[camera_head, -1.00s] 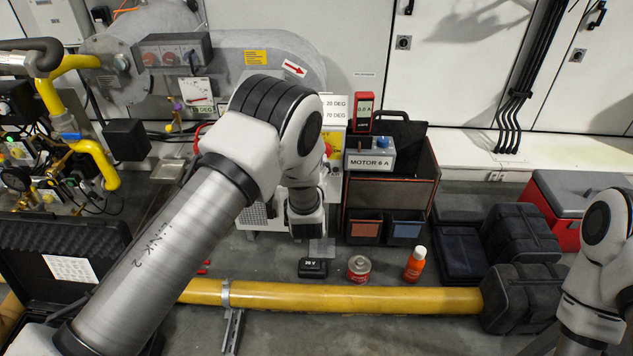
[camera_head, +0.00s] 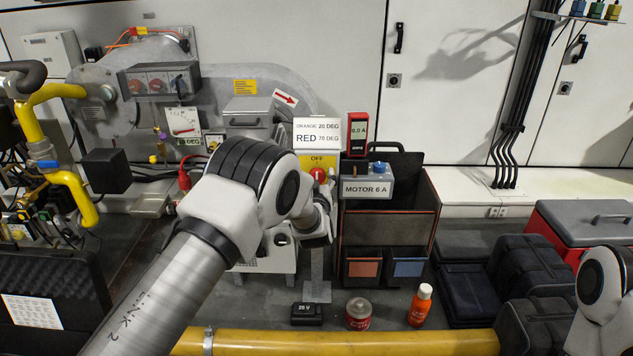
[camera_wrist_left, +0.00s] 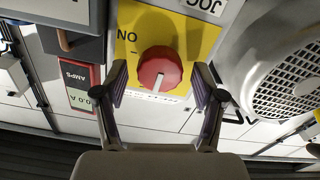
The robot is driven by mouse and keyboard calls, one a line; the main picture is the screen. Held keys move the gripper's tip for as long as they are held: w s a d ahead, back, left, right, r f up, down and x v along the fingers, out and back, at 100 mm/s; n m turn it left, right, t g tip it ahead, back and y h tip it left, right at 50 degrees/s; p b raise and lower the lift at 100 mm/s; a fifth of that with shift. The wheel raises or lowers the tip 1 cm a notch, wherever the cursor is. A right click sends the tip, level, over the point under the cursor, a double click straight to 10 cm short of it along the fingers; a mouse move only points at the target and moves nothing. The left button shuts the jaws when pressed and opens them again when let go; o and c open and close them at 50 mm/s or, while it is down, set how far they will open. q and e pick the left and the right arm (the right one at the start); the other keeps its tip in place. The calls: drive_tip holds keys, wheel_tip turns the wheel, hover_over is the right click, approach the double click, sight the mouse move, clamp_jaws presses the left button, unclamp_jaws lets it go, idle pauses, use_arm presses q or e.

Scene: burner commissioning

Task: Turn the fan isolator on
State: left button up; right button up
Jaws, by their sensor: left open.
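The fan isolator is a red rotary knob (camera_head: 318,174) on a yellow plate (camera_head: 306,161) marked OFF, below the orange/red degree sign. In the left wrist view the red knob (camera_wrist_left: 160,68) has a pale pointer mark, and the yellow plate (camera_wrist_left: 196,32) shows the ON lettering upside down. My left gripper (camera_wrist_left: 160,82) is open and empty, with one finger on each side of the knob in that view. I cannot tell how deep the fingertips reach; no contact shows. In the head view my left arm hides much of the gripper. My right gripper is out of view.
A MOTOR 6 A box (camera_head: 366,188) and a red ammeter (camera_head: 358,136) stand right of the isolator, by a tool bag (camera_head: 408,225). A yellow pipe (camera_head: 400,342) crosses the foreground. A can (camera_head: 358,313) and orange bottle (camera_head: 420,305) stand on the floor.

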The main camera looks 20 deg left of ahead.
use_arm(q)
drive_tip(key=shift+c, duration=0.4)
drive_tip(key=c, duration=1.1)
drive_tip(key=shift+o, duration=0.2)
drive_tip(key=m+p, duration=0.2)
drive_tip(key=m, duration=0.1)
drive_tip(key=shift+d+r+m+p, duration=0.1)
drive_tip(key=shift+r+m+p, duration=0.05)
drive_tip(key=shift+m+p, duration=0.2)
drive_tip(key=m+p, duration=0.2)
drive_tip(key=m, duration=0.2)
drive_tip(key=shift+m, duration=0.25)
drive_tip(key=m+p, duration=0.1)
drive_tip(key=m, duration=0.3)
drive_tip(key=shift+d, duration=0.1)
drive_tip(key=m, duration=0.4)
drive_tip(key=m+p, duration=0.1)
drive_tip(key=shift+f+m, duration=0.3)
drive_tip(key=shift+m, duration=0.1)
